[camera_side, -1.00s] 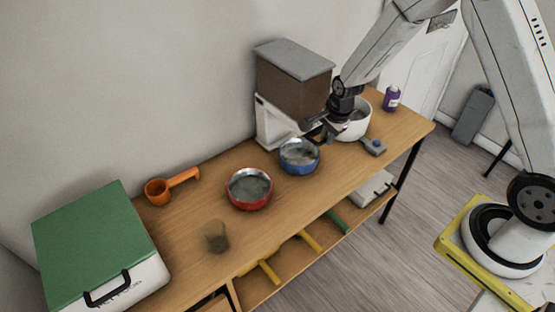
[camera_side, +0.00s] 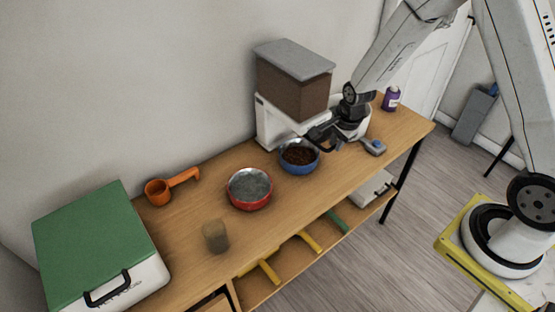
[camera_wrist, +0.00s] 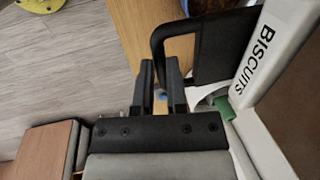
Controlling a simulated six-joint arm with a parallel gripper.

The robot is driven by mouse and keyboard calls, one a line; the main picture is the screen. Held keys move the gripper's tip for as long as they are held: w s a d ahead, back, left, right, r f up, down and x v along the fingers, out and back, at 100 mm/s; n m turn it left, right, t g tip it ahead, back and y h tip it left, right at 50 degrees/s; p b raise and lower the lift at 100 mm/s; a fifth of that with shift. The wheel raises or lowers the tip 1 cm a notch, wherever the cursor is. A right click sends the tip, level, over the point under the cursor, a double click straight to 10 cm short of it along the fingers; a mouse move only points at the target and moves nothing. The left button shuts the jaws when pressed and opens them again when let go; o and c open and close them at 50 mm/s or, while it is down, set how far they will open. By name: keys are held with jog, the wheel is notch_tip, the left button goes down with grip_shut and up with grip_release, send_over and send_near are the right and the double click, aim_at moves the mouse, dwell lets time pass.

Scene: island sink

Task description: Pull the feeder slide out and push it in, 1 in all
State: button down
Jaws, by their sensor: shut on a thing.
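The feeder has a brown hopper (camera_side: 292,92) under a grey lid and a white base (camera_side: 268,124); it stands against the wall. In the wrist view its white side reads "BISCUITS" (camera_wrist: 258,55). The black feeder slide (camera_wrist: 224,48) sticks out of the feeder and ends in a black loop handle (camera_wrist: 156,40). My gripper (camera_side: 336,128) is shut on the handle, whose bar runs between the two fingers in the wrist view (camera_wrist: 160,70). The blue bowl (camera_side: 300,171) stands below the slide with brown biscuits in it.
A red bowl (camera_side: 249,202), an orange scoop (camera_side: 172,186) and a small cup (camera_side: 215,236) stand left on the table. A green-lidded box (camera_side: 95,245) is at far left. A white pot (camera_side: 362,130), grey-blue tool (camera_side: 374,147) and purple bottle (camera_side: 391,98) are close right.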

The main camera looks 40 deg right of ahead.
jog(key=c, duration=0.6)
grip_release()
jog(key=shift+c, duration=0.2)
jog(key=shift+r, duration=0.1)
notch_tip(320, 180, up, 8)
jog(key=s, duration=0.1)
jog(key=shift+s+f, duration=0.25)
jog(key=shift+s, duration=0.1)
